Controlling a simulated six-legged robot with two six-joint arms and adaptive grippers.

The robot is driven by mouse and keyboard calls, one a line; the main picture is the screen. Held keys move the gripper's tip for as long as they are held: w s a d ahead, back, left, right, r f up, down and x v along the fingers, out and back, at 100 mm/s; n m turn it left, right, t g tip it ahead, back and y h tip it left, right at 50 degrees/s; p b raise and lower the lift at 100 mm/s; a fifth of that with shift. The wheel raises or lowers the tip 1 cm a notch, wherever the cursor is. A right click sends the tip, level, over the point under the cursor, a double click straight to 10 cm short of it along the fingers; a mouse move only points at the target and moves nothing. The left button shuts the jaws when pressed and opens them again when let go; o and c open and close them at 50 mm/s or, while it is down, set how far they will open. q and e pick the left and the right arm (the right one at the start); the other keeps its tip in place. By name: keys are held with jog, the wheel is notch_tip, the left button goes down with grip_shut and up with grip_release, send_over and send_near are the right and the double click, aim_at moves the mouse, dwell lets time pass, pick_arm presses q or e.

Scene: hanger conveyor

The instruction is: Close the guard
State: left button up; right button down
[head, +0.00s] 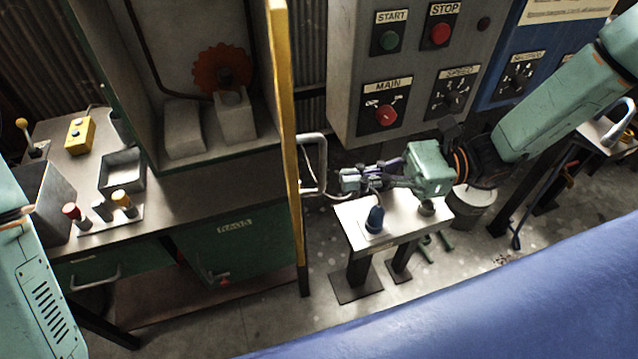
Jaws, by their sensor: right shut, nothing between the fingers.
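The guard (283,110) is a tall yellow-edged panel, seen nearly edge-on at the right side of the machine housing. The housing's front is open, and a red toothed wheel (222,68) shows inside. A pale bar handle (322,165) sticks out from the guard's right side. My right gripper (347,180) is shut and empty, pointing left, just right of the handle. Whether its fingertips touch the handle I cannot tell. My left gripper is out of view; only part of my left arm shows at the left edge.
A bucket (473,207) stands to the right. A workbench (160,205) is at left.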

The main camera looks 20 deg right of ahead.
aim_at(320, 184)
jog(key=a, duration=0.5)
jog(key=shift+w+a, duration=0.35)
jog(key=shift+w+f, duration=0.1)
jog(key=shift+w, duration=0.1)
jog(key=shift+d, duration=0.1)
jog(key=shift+s, duration=0.15)
jog(key=shift+a+b, duration=0.2)
jog(key=shift+b, duration=0.1)
